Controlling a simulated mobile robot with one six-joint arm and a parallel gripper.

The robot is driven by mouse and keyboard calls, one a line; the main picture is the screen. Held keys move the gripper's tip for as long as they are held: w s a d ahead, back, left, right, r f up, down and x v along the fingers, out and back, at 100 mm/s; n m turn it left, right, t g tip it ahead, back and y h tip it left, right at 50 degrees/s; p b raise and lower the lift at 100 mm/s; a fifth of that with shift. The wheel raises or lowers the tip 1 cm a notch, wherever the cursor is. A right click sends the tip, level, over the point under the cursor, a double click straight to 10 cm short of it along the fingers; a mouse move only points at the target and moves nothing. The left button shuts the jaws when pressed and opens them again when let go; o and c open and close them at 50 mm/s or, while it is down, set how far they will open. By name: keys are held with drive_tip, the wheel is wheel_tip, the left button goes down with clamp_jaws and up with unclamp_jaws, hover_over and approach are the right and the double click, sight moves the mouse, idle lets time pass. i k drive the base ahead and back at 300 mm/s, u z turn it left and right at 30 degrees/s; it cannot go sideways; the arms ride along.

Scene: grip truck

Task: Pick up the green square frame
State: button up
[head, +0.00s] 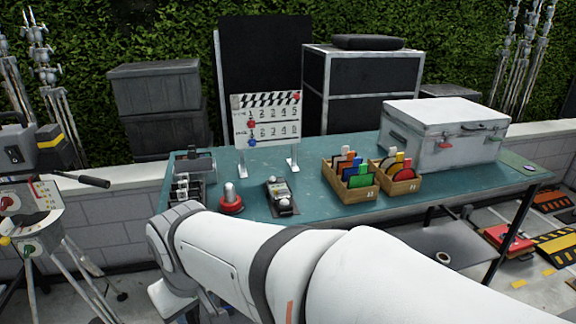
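A green frame with a squarish outline (361,181) stands upright in the front of the left wooden box (348,194) on the teal table. Frames of blue, yellow, white and dark colours stand close behind and beside it, and its lower part is hidden by the box wall. My white arm crosses the foreground from the lower right and bends down at the left. My gripper's fingers do not show; the end of the arm runs down out of the picture at the lower left, in front of the table and well away from the green frame.
A second wooden box (401,187) with red and yellow pieces stands right of the first. A white case (446,130) is behind them. A clapperboard (267,121), a red-based knob (230,201) and a small black device (281,196) stand to the left. A tripod control unit (28,205) is far left.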

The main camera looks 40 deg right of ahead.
sight(365, 178)
drive_tip(key=z, duration=1.85)
drive_tip(key=k, duration=0.4)
drive_tip(key=z, duration=0.5)
drive_tip(key=i, duration=1.75)
drive_tip(key=u, duration=0.75)
